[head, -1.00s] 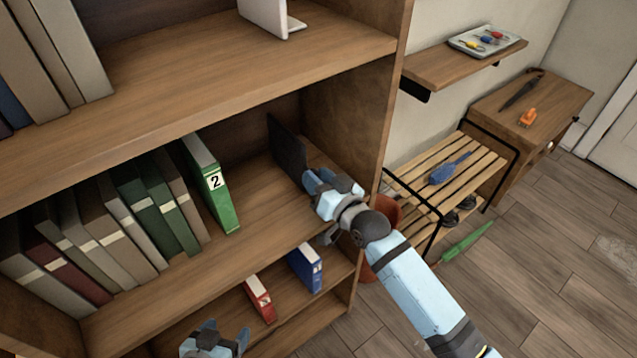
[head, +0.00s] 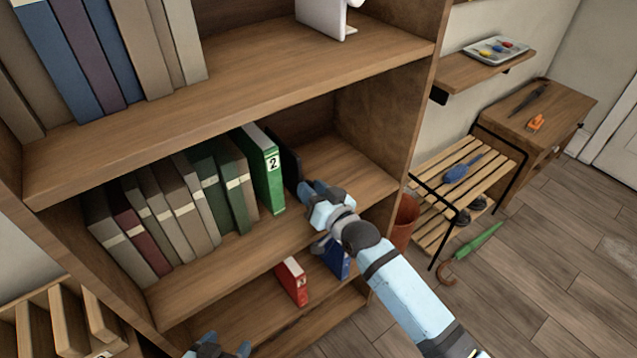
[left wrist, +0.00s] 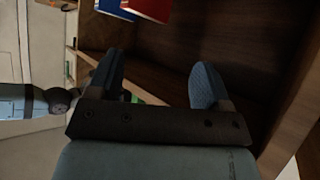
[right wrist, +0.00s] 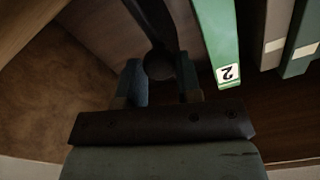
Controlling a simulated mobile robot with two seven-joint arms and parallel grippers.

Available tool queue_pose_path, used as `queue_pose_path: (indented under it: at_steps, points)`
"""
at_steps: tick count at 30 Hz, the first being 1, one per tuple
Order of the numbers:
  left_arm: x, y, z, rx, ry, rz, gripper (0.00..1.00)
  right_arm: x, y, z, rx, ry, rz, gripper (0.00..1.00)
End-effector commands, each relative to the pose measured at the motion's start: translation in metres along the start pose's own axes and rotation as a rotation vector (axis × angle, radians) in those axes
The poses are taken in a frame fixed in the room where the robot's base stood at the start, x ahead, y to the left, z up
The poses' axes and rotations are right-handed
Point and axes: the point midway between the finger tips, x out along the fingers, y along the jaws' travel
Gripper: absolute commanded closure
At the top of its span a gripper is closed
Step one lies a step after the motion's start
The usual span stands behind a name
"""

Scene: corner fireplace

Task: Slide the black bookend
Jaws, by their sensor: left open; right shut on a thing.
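The black bookend (head: 291,165) stands on the middle shelf, close to the right side of the green binder marked 2 (head: 262,170). I cannot tell if the two touch. My right gripper (head: 310,189) is shut on the bookend's near edge and partly hides it. In the right wrist view the bookend (right wrist: 150,20) runs up from between the fingers (right wrist: 160,82), with the green binder (right wrist: 215,35) to its right. My left gripper (head: 222,346) is open and empty at the bottom of the head view. Its spread fingers (left wrist: 160,85) show in the left wrist view.
Several books (head: 170,210) stand left of the green binder. The shelf (head: 355,165) right of the bookend is bare up to the side wall. A red binder (head: 292,281) and a blue binder (head: 337,259) stand on the shelf below. A slatted bench (head: 465,175) stands right of the bookcase.

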Motion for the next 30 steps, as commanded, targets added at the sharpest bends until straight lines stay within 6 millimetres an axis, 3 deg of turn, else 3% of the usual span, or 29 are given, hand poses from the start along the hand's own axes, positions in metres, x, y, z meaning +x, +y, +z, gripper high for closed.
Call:
queue_pose_path:
  at_steps: [12,27,28,30]
  points:
    - [-0.011,-0.003,-0.007,0.035,-0.001,0.0,0.27,0.0,-0.051,0.015,0.002,-0.002,0.0,1.0]
    - [-0.012,-0.002,-0.008,0.034,0.002,-0.001,0.27,0.0,-0.057,0.019,0.001,0.0,-0.001,1.0]
    - [-0.012,-0.002,-0.008,0.033,0.002,-0.002,0.27,0.0,-0.057,0.019,0.001,0.0,-0.001,0.61]
    - [-0.012,-0.002,-0.008,0.033,0.003,-0.002,0.27,0.0,-0.057,0.019,0.001,0.0,-0.001,0.45]
